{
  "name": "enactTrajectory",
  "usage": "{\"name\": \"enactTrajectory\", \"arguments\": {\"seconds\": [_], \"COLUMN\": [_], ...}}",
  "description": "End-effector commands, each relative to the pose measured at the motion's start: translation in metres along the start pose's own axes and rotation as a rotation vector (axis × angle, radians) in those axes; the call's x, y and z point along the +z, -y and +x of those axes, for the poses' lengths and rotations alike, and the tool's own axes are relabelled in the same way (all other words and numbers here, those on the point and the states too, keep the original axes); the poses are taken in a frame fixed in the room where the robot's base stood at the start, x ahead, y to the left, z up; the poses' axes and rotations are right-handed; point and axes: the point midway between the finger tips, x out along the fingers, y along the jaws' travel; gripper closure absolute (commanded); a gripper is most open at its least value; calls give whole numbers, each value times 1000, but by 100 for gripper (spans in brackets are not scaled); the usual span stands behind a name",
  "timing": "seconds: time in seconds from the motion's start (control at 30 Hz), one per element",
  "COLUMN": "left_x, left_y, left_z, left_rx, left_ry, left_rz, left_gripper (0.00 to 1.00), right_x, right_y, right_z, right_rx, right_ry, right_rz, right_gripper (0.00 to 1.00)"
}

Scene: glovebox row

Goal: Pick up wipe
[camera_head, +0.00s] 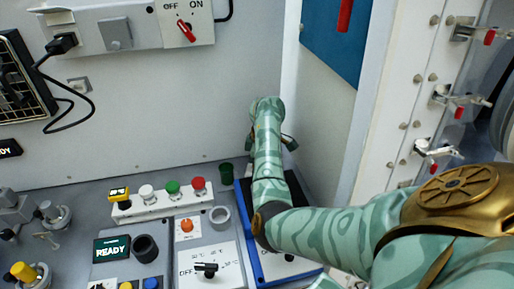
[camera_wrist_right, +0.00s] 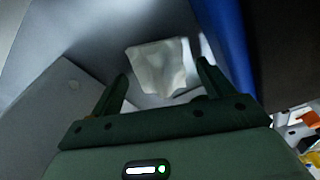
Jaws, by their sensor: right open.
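The wipe (camera_wrist_right: 158,67) is a crumpled white piece in the right wrist view. It appears just beyond and between the fingertips of my right gripper (camera_wrist_right: 162,75). The gripper's two dark green fingers are spread apart, with one on each side of the wipe in the picture. I cannot tell whether either finger touches it. In the head view my right arm reaches to the back corner of the bench, and its forearm hides the wipe and most of the gripper. My left gripper is not in view.
A blue-edged panel or tray (camera_head: 243,230) lies beneath my right forearm, and a blue edge (camera_wrist_right: 232,50) shows beside the wipe. A green cup (camera_head: 226,174), a grey ring (camera_head: 220,216) and a button box (camera_head: 160,201) stand to the left. A white wall (camera_head: 322,120) rises close on the right.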

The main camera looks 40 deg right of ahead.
Motion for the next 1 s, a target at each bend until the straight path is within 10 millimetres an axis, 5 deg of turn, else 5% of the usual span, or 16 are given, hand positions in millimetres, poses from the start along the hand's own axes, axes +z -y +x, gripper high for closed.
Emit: {"name": "enactTrajectory", "arguments": {"seconds": [0.1, 0.27, 0.67, 1.0], "left_x": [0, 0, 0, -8], "left_y": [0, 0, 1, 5], "left_z": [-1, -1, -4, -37], "left_rx": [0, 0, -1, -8], "left_ry": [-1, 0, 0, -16], "left_rz": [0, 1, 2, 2], "left_gripper": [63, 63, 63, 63], "right_x": [0, 0, -1, -10], "right_y": [0, 0, 0, 0], "right_z": [-1, -1, -7, -79], "right_rx": [1, 1, 2, 3], "right_ry": [0, 0, 0, -4], "right_rz": [0, 0, 0, 1], "right_gripper": [23, 67, 68, 68]}}
